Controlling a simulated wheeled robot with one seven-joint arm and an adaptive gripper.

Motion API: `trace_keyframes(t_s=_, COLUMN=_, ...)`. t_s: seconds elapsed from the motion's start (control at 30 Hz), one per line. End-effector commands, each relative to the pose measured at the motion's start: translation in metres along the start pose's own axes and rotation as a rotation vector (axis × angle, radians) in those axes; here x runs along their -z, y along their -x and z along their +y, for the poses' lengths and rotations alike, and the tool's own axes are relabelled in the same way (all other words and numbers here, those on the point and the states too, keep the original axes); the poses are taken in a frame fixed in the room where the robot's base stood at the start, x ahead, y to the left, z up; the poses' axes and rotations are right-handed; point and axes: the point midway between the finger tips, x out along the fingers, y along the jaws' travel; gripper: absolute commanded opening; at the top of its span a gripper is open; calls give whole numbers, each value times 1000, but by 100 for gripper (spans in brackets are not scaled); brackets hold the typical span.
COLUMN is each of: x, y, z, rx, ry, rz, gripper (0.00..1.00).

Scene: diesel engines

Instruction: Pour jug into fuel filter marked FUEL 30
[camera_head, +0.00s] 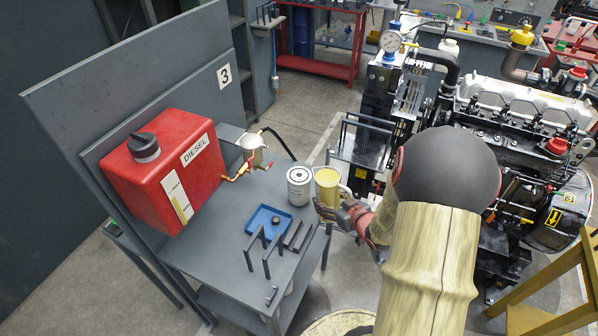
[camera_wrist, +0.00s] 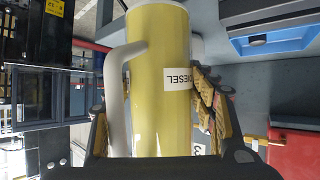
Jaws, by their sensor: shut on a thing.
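A yellow jug (camera_head: 327,186) with a pale handle stands upright or nearly so just right of the white fuel filter. In the wrist view the jug (camera_wrist: 160,60) fills the middle, with a DIESEL label and its handle on the left. My gripper (camera_head: 331,207) is shut on the jug, with a finger on each side in the wrist view (camera_wrist: 160,118). The white cylindrical filter (camera_head: 299,190) stands upright on the grey bench, close beside the jug. Its print is too small to read. I cannot make the filter out in the wrist view.
The grey bench (camera_head: 215,265) carries a blue tray (camera_head: 254,222) holding a small dark part, and dark upright brackets (camera_head: 262,255). A red DIESEL tank (camera_head: 170,165) with a copper pipe and tap (camera_head: 240,174) is behind. An engine (camera_head: 520,120) stands to the right.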

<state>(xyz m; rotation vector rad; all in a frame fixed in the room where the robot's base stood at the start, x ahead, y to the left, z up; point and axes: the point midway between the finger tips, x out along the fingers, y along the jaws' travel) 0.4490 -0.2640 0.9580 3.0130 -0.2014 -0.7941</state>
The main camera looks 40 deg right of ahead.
Motion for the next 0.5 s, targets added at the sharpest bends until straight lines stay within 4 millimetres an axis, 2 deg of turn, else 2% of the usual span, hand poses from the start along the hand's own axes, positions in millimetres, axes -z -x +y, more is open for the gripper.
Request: trace_keyframes(t_s=0.5, x=3, y=1, z=0, rx=-8, ry=20, rz=-49, gripper=0)
